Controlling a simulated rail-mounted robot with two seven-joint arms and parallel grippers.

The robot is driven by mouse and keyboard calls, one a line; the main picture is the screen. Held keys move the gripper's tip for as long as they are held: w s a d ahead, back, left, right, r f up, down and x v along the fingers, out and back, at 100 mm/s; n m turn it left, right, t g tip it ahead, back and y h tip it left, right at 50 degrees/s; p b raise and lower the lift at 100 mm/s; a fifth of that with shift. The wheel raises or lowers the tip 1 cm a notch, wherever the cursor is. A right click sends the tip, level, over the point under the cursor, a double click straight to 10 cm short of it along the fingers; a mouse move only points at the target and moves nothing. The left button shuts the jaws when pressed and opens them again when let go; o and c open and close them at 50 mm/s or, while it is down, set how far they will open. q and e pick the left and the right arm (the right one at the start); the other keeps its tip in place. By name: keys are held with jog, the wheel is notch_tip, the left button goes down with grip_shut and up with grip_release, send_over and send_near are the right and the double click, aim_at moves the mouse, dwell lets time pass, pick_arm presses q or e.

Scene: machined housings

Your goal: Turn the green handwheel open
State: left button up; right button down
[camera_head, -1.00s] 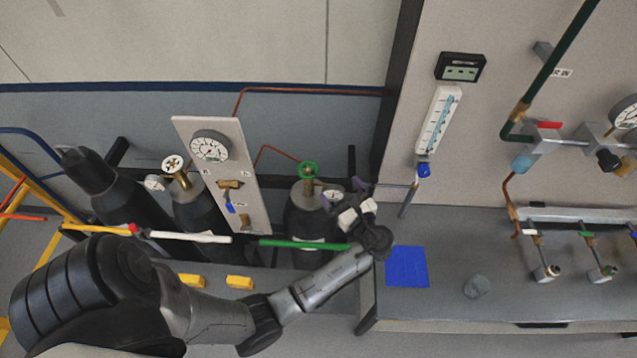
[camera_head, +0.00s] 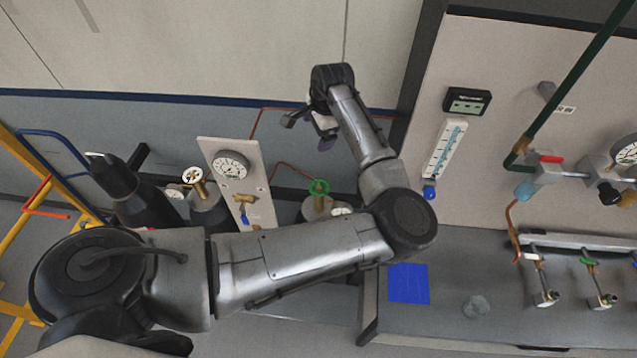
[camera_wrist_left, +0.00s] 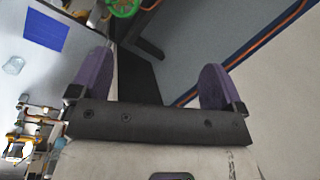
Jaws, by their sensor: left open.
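The green handwheel (camera_head: 319,187) sits on top of a gas cylinder at the middle of the head view, just above my left forearm. It also shows at the top edge of the left wrist view (camera_wrist_left: 122,6), partly cut off. My left gripper (camera_head: 307,130) is raised above the handwheel, in front of the wall, and is apart from it. Its two purple fingers (camera_wrist_left: 157,85) are spread with nothing between them in the wrist view. The cylinder body is mostly hidden behind my left arm. My right gripper is not in view.
A panel with a round gauge (camera_head: 230,165) stands left of the handwheel. Other cylinders (camera_head: 124,190) stand further left by a yellow frame. A bench with a blue square (camera_head: 408,284) and several small valves is at the right. Copper pipe runs behind the handwheel.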

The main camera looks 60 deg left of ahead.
aim_at(318, 188)
pick_arm(q)
jog(key=d+f+n+h+p, duration=0.1)
jog(key=f+n, duration=0.1)
jog(key=f, duration=0.4)
jog(key=s+f+n+p, duration=0.1)
jog(key=f+n, duration=0.1)
jog(key=f, duration=0.5)
jog(key=d+f+n+t+h+p, duration=0.1)
jog(key=f+n, duration=0.1)
jog(key=f, duration=0.5)
jog(key=shift+s+d+f+h, duration=0.1)
jog(key=shift+s+d+h, duration=0.1)
jog(key=shift+d+h, duration=0.15)
jog(key=c, duration=0.9)
